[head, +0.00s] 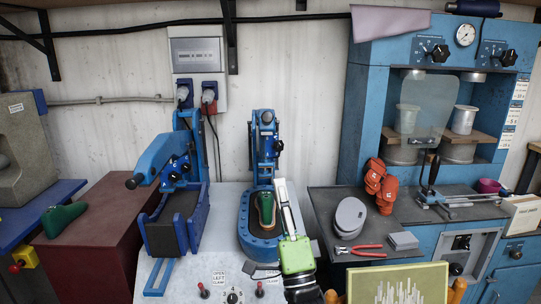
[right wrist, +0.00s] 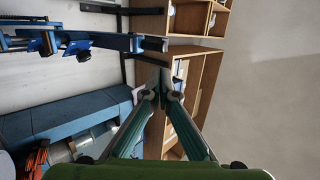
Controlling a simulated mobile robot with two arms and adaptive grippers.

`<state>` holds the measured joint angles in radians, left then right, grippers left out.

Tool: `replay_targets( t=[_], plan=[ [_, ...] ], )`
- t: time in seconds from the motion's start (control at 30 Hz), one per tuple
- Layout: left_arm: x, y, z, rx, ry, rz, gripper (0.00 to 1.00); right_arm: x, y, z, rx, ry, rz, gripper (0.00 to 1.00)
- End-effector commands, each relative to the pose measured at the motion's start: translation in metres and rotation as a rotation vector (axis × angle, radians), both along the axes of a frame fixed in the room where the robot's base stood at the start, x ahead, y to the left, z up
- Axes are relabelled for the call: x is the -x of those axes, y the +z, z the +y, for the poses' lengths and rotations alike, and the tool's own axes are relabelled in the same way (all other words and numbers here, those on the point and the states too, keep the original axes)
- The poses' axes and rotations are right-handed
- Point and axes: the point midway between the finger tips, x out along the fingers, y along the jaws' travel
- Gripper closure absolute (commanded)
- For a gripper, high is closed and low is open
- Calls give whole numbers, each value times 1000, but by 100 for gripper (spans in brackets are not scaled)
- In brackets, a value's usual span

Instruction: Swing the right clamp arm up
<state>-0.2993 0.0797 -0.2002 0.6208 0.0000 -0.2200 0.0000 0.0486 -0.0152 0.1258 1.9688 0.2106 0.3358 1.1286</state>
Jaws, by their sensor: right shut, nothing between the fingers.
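The right clamp (head: 242,222) stands on the light bench, with a dark green shoe last (head: 266,208) on its blue base. Its blue clamp arm (head: 265,132) appears to stand upright behind the last. My right gripper (head: 281,186) is in front and slightly right of this clamp, fingers up. It is shut and empty; whether it touches the clamp cannot be told. The right wrist view also shows my right gripper (right wrist: 163,84) with its fingertips together. The left clamp (head: 150,230) has its blue arm (head: 155,160) slanting out to the left. My left gripper is not in view.
Switches (head: 204,291) line the bench front. To the right, a dark table holds grey insoles (head: 350,215), red-handled pliers (head: 362,249) and orange gloves (head: 380,185). A blue press cabinet (head: 360,110) stands behind. A green last (head: 62,219) lies on the dark red box at left.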

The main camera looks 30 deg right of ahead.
Motion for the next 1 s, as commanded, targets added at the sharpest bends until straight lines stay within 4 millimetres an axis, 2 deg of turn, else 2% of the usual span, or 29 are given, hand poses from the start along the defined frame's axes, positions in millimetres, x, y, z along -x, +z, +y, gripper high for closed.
replay_targets(
  t=[0.17, 0.6, 0.8, 1.0],
  plan=[
    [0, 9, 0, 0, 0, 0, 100, -10, 16, -3, -2, -1, -9, 100],
    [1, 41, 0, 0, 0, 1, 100, -73, 80, -19, 0, -2, -7, 100],
    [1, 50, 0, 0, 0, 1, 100, -91, 96, -23, 0, -1, -5, 100],
    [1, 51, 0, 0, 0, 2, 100, -96, 99, -24, 1, -2, -4, 100]
  ],
)
